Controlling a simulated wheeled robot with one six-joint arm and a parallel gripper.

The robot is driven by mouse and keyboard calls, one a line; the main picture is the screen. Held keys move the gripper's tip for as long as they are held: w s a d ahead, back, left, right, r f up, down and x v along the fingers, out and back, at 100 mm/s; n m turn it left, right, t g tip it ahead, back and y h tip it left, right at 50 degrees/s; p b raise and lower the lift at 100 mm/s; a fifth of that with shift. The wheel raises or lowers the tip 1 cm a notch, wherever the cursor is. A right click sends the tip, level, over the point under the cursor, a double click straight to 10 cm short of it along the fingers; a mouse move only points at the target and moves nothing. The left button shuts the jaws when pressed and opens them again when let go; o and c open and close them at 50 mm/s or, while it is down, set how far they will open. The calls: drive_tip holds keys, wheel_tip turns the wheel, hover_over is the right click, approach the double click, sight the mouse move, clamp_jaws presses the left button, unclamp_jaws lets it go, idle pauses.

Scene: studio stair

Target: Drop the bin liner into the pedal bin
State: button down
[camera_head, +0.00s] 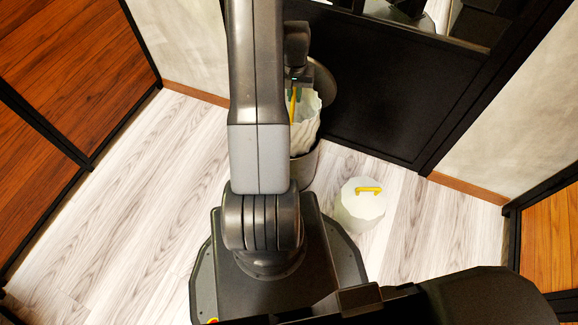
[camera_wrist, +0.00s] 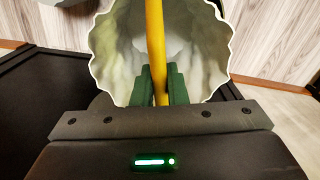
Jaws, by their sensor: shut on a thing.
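A pale bin liner (camera_head: 308,122) with a wavy rim hangs from my gripper (camera_head: 296,86). In the wrist view my gripper (camera_wrist: 160,84) has its green fingers shut on the liner's yellow handle (camera_wrist: 155,35), which spans the open mouth of the liner (camera_wrist: 205,50). The grey pedal bin (camera_head: 306,168) stands on the floor directly below, its dark round lid (camera_head: 324,84) raised behind. The liner's lower part overlaps the bin's mouth. I cannot tell how deep it sits, as my arm hides the left side of both.
A second pale liner or bucket (camera_head: 358,207) with a yellow handle stands on the floor, right of the bin. A black panel (camera_head: 375,95) rises close behind the bin. Wood panels (camera_head: 70,70) flank the left. The pale floor (camera_head: 165,190) on the left is clear.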

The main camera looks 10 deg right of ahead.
drive_tip(key=c, duration=1.4)
unclamp_jaws()
drive_tip(key=shift+o, duration=0.2)
wheel_tip(320, 180, up, 14)
drive_tip(key=p, duration=0.4)
drive_tip(key=shift+f, duration=0.1)
wheel_tip(320, 180, down, 14)
drive_tip(key=b, duration=0.4)
drive_tip(key=shift+f, duration=0.15)
wheel_tip(320, 180, up, 3)
drive_tip(key=shift+r+p, duration=0.2)
drive_tip(key=shift+p, duration=0.85)
drive_tip(key=shift+r+p, duration=0.55)
drive_tip(key=shift+r, duration=0.3)
